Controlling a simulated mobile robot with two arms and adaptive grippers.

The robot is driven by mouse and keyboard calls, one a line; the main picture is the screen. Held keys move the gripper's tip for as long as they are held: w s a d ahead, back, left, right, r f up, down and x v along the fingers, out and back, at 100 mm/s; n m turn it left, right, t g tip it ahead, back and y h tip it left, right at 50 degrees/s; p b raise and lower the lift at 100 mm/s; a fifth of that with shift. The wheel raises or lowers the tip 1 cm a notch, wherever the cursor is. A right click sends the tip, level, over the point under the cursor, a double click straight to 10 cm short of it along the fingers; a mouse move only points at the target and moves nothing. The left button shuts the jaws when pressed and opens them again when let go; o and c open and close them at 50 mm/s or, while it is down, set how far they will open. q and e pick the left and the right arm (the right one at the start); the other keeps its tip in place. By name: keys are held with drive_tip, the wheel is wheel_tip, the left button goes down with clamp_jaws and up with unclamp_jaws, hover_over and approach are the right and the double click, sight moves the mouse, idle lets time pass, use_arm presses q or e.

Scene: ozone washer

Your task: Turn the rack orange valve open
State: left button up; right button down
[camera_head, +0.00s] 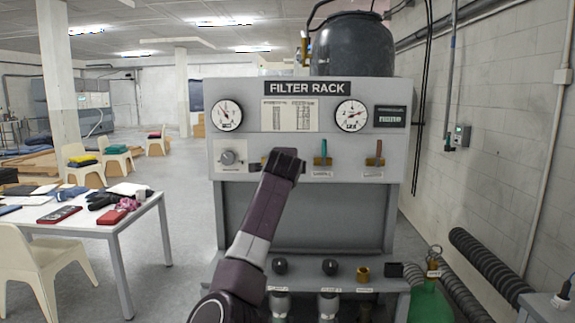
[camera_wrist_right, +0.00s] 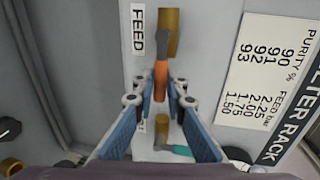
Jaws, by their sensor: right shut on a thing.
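The orange valve handle (camera_wrist_right: 160,82) lies between the fingers of my right gripper (camera_wrist_right: 160,92), next to the "FEED" label. Its grey end joins a brass valve body (camera_wrist_right: 172,32) on the panel. The handle runs lengthwise along the label, sideways across the panel. My right gripper is shut on the handle. In the head view my right gripper (camera_head: 285,163) covers the handle at the middle of the filter rack (camera_head: 232,88); a bit of brass shows to its left. My left gripper is not in view.
A teal-handled valve (camera_head: 323,153) is close on the right, also in the wrist view (camera_wrist_right: 180,150); another valve (camera_head: 375,153) is farther right. Two gauges are above. A table (camera_head: 115,225) stands left.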

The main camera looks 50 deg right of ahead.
drive_tip(key=shift+f, duration=0.1)
drive_tip(key=c, duration=2)
unclamp_jaws()
drive_tip(key=shift+o, duration=0.2)
drive_tip(key=shift+a, duration=0.1)
drive_tip(key=v, duration=1.2)
